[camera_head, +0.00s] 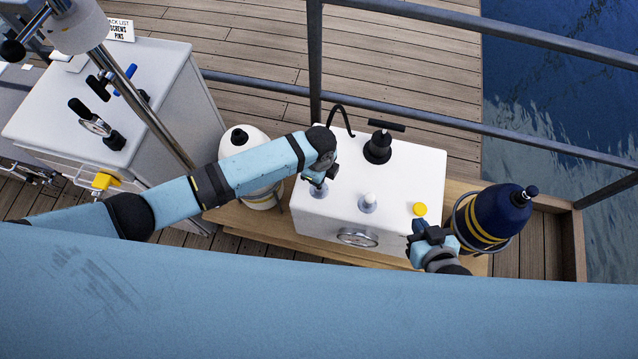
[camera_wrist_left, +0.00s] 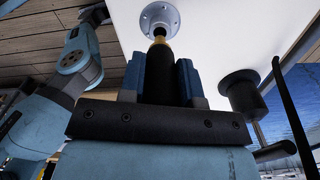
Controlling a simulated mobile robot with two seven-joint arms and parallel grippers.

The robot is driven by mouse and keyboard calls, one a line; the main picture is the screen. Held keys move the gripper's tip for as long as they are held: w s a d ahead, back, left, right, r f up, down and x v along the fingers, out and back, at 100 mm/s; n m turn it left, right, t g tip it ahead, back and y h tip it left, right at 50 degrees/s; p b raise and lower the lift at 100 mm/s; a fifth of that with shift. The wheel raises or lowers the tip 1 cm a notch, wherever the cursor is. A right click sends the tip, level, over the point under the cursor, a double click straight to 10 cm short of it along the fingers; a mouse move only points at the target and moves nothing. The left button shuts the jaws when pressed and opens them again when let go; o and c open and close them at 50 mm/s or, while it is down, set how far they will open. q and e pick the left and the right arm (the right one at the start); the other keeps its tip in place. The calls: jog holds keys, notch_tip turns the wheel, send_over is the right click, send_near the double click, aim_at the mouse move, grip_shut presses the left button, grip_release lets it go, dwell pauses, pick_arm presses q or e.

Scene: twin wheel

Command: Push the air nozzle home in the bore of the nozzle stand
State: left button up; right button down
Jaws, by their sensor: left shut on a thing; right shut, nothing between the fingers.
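The air nozzle (camera_wrist_left: 158,62), a black body with a brass tip, is in my left gripper (camera_wrist_left: 160,82), whose blue fingers are shut on it. I cannot tell how deep the tip sits in the bore. In the head view my left gripper (camera_head: 317,180) is low over the left of the white box, above the stand's flange (camera_head: 319,190); the nozzle is mostly hidden there. My right gripper (camera_head: 420,230) is shut and empty at the box's front right.
The white box (camera_head: 300,212) carries a second flange with a pale post (camera_head: 368,202), a black T-handle (camera_head: 379,147) and a yellow disc (camera_head: 420,209). A navy bottle (camera_head: 494,213) stands right, a white bottle (camera_head: 240,140) left. A metal railing (camera_head: 420,116) runs behind.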

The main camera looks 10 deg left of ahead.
pick_arm(q)
jog(key=shift+p, duration=0.35)
jog(key=shift+p, duration=0.75)
dwell(1.6)
jog(key=shift+f+b, duration=0.95)
jog(key=shift+f, duration=0.7)
jog(key=o, duration=1)
notch_tip(320, 180, up, 14)
jog(key=shift+f+b, duration=0.1)
jog(key=shift+b, duration=0.25)
